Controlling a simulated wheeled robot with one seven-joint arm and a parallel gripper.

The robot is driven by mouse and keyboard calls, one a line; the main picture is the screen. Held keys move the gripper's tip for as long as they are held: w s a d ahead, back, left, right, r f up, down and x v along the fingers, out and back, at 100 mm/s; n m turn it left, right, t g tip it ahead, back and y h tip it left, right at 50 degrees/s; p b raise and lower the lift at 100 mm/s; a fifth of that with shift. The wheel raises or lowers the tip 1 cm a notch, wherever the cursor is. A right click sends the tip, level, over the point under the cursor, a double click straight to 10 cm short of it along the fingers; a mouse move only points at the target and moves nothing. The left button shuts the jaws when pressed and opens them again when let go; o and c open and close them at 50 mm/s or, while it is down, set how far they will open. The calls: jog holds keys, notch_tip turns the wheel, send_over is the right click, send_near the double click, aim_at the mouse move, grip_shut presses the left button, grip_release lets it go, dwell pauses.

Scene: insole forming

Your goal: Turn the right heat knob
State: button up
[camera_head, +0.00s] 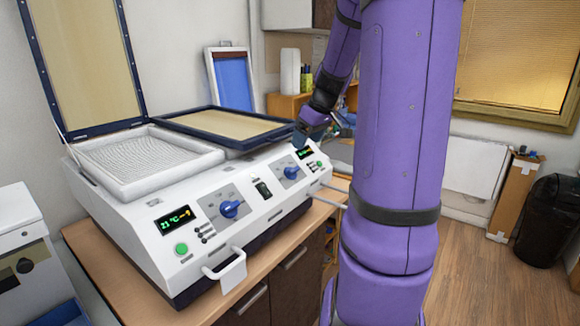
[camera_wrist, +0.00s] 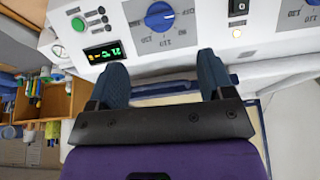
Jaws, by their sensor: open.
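The right heat knob (camera_head: 291,172) is a blue dial on the sloped white front panel of the forming machine (camera_head: 140,225), beside the right display and a green button. In the wrist view the right knob (camera_wrist: 159,16) appears at the top, upside down, with its printed scale around it. My gripper (camera_wrist: 161,75) is open and empty. Its two dark blue fingers are wide apart, and the knob lies beyond their tips, between them sideways, not touched. In the head view my gripper (camera_head: 311,127) is above and slightly right of the knob, partly hard to make out.
The left heat knob (camera_head: 230,208) and a black rocker switch (camera_head: 262,189) share the panel. The left lid (camera_head: 85,60) stands raised over a white pin bed (camera_head: 150,158); the right lid (camera_head: 225,124) lies low. A white handle (camera_head: 228,268) juts out in front.

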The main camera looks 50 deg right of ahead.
aim_at(295, 169)
jog(key=shift+n, duration=0.3)
jog(key=x, duration=1)
jog(key=shift+w+f, duration=0.25)
jog(key=shift+w, duration=0.1)
jog(key=c, duration=0.9)
